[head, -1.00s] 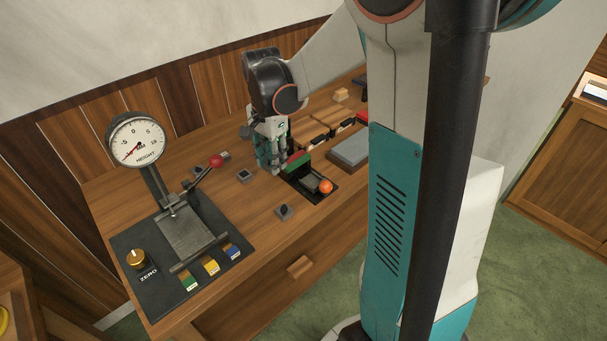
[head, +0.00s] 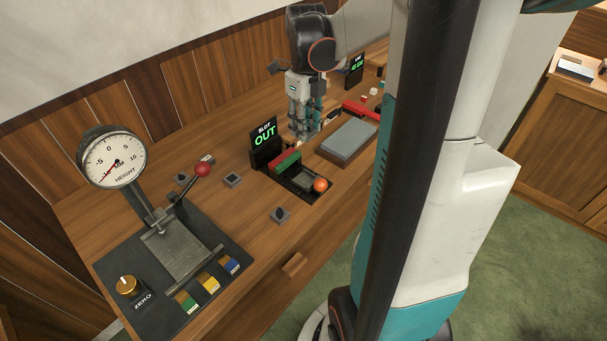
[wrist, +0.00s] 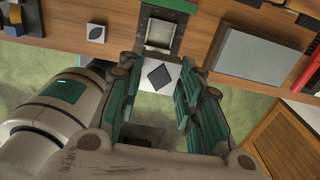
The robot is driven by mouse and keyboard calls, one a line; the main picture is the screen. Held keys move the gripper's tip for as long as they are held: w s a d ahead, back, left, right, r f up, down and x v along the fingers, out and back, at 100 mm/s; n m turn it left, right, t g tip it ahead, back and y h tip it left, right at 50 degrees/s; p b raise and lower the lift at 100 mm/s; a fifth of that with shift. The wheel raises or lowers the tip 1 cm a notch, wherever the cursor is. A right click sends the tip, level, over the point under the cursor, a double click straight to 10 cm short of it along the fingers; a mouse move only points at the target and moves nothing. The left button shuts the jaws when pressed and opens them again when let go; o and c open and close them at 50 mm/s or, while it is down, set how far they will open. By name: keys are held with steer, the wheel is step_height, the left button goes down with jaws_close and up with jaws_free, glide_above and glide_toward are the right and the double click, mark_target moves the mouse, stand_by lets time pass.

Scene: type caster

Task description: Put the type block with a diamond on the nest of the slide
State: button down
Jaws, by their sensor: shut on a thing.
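My gripper (head: 303,138) is behind and to the right of the slide in the head view. In the wrist view my gripper (wrist: 158,88) is shut on a pale type block with a dark diamond (wrist: 161,75), held between the fingers with its marked face showing. The block cannot be made out in the head view. The slide (head: 304,181) has an orange knob and lies in a dark recess. Its nest (wrist: 160,34) shows as a grey, empty-looking square beyond the held block in the wrist view, apart from it.
A sign reading OUT (head: 265,142) and a green-and-red bar (head: 285,162) stand behind the slide. Loose type blocks (head: 280,215) lie to its left. A grey slab (head: 349,139) lies to its right. A height gauge (head: 115,160) with a red-knobbed lever stands at left.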

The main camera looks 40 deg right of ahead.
mark_target(305, 180)
step_height(305, 180, down, 17)
steer(key=b, duration=0.5)
steer(key=shift+b, duration=0.3)
steer(key=shift+f, duration=0.15)
steer(key=c, duration=1.1)
jaws_free()
step_height(305, 180, up, 12)
steer(key=p, duration=0.4)
steer(key=shift+r, duration=0.2)
